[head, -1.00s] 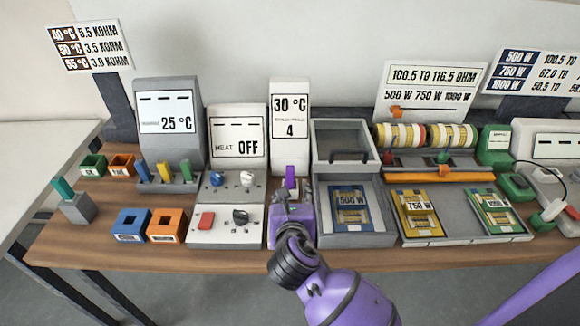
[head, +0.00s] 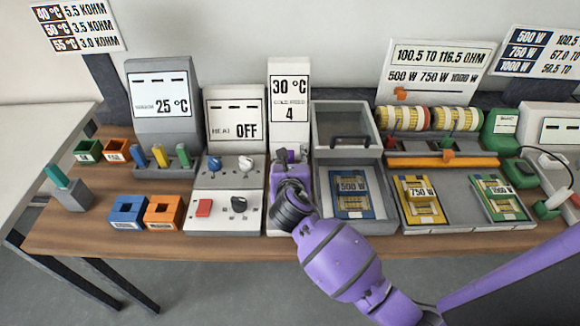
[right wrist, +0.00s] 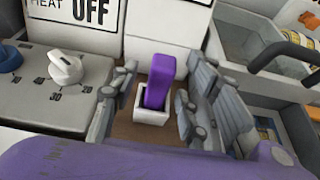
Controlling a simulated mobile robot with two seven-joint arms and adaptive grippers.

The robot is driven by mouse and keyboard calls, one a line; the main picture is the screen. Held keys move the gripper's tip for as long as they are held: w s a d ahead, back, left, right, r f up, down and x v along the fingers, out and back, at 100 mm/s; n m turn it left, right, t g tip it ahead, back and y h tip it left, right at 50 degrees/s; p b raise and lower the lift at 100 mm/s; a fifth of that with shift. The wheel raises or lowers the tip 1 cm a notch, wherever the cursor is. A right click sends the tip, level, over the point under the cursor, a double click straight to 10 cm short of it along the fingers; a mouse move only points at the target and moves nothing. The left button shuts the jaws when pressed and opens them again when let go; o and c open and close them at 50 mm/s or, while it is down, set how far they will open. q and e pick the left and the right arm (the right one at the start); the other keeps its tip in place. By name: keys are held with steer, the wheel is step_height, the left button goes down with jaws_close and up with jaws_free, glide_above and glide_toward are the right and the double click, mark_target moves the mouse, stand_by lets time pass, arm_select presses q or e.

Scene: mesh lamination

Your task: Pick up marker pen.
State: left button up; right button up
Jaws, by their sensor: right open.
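A purple marker pen (right wrist: 160,82) stands upright in a small white holder (right wrist: 152,116) in the right wrist view. My right gripper (right wrist: 152,104) is open, with its grey fingers on either side of the pen and holder. A gap shows between the pen and each finger. In the head view my right gripper (head: 289,168) is in front of the white 30 °C display (head: 290,92) and mostly hides the pen and holder. My left gripper is not in view.
The white heat panel with knobs (head: 226,190) is close on the left. A grey tray with a raised handled lid (head: 345,125) is close on the right. A grey block with a teal-topped stick (head: 57,177) stands far left. Bare tabletop shows at the front left.

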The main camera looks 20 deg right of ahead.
jaws_close()
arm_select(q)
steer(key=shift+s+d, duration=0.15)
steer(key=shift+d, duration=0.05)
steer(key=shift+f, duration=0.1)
arm_select(e)
steer(key=shift+r, duration=0.1)
steer(key=shift+r, duration=0.25)
step_height(320, 180, up, 2)
steer(key=shift+r, duration=0.1)
steer(key=s+r, duration=1)
steer(key=s, duration=0.4)
steer(key=shift+a+r, duration=0.1)
